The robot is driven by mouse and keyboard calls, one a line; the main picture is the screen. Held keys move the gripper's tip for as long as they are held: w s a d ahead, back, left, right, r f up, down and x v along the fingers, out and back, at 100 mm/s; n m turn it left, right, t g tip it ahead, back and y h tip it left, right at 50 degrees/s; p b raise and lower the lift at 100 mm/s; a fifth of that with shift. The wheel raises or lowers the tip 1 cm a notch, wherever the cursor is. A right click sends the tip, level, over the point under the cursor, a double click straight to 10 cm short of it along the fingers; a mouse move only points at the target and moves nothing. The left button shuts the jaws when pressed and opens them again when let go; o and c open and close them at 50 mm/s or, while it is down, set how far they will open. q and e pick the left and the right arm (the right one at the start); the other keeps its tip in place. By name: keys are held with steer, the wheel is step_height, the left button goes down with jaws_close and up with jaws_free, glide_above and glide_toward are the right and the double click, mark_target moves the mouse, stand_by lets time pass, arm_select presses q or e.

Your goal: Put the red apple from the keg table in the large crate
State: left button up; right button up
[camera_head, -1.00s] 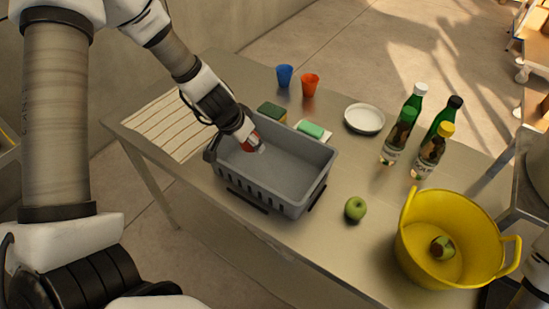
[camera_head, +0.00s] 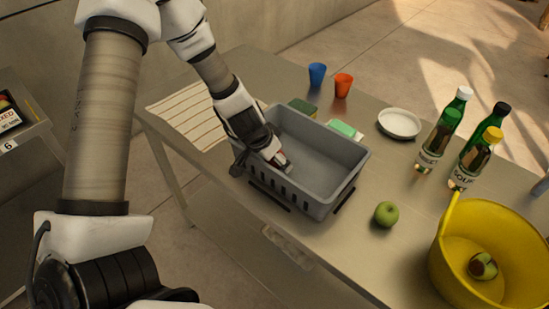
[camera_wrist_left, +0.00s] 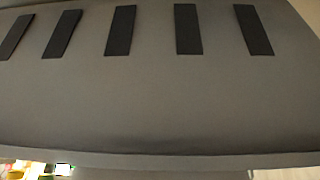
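The grey slotted crate (camera_head: 345,180), the only big crate in the head view, stands on a metal table. I see no whole red apple in any view. My left gripper (camera_head: 282,166) points down over the crate's near left side, close to the rim. A small red patch shows at its tip; I cannot tell whether it is part of the gripper or something held. The fingers are not clear, so open or shut is hidden. In the left wrist view a grey slotted wall, apparently the crate's (camera_wrist_left: 160,95), fills most of the picture. My right gripper is out of view.
A green apple (camera_head: 386,214) lies right of the crate. A yellow tub (camera_head: 450,260) holds another apple-like fruit (camera_head: 483,266). Several bottles (camera_head: 440,140), a white plate (camera_head: 399,123) and two cups (camera_head: 343,85) stand behind. A low surface (camera_head: 25,125) with a labelled box is at far left.

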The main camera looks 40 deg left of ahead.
arm_select(q)
steer(key=shift+r+p, duration=0.3)
steer(key=shift+r, duration=0.1)
steer(key=p+v, duration=0.8)
steer(key=v, duration=0.3)
steer(key=shift+s+r+p, duration=0.25)
steer(key=shift+r+p, duration=0.05)
